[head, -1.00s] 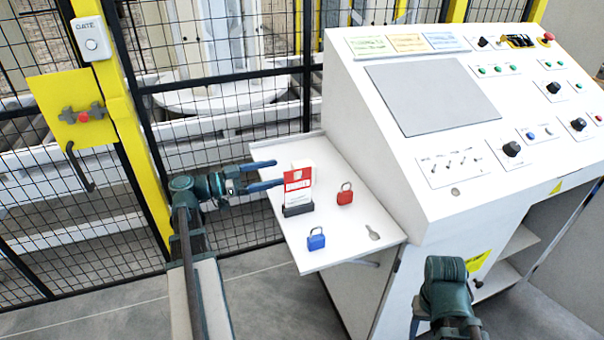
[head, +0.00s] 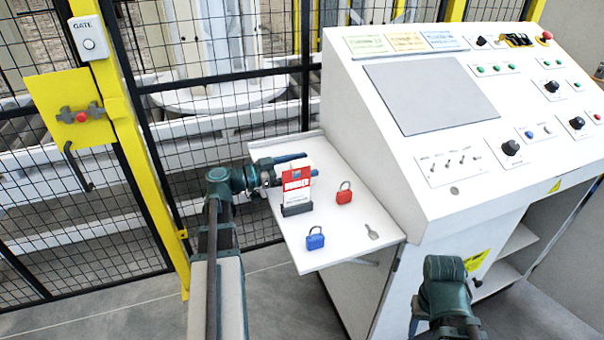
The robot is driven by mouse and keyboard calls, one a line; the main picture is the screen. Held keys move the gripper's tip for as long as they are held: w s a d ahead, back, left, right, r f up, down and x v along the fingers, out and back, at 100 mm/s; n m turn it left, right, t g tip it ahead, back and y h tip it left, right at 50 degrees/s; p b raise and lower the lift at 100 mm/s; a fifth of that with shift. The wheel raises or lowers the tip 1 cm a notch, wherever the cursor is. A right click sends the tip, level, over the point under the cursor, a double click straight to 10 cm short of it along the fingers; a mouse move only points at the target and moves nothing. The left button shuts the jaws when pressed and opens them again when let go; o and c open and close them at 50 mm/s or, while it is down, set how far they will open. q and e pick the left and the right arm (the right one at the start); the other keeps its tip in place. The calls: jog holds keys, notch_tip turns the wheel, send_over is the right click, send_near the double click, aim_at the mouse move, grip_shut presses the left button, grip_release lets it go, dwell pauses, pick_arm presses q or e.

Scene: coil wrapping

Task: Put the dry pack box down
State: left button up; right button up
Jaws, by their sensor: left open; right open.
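I cannot make out a thing that is clearly a dry pack box. A red and white card or pack marked like a danger tag (head: 297,188) stands upright in a black holder (head: 297,210) on the white side shelf (head: 335,249). My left gripper (head: 308,164) comes in from the left, low over the shelf's rear part. Its fingers are apart, one showing above and the other partly hidden behind the red and white card. I see nothing held between them, and cannot tell whether they touch the card. My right arm shows at the bottom right, but its gripper is not visible.
A blue padlock (head: 315,241), a red padlock (head: 344,196) and a small grey key-like piece (head: 371,231) lie on the shelf. The control console (head: 400,190) rises on the right. A mesh fence (head: 215,135) with a yellow post (head: 135,140) stands behind and left.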

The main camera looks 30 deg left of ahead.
aim_at(302, 163)
pick_arm(q)
grip_shut()
dwell(0.5)
jog(key=shift+r, duration=0.1)
notch_tip(302, 163, up, 10)
jog(key=p, duration=1)
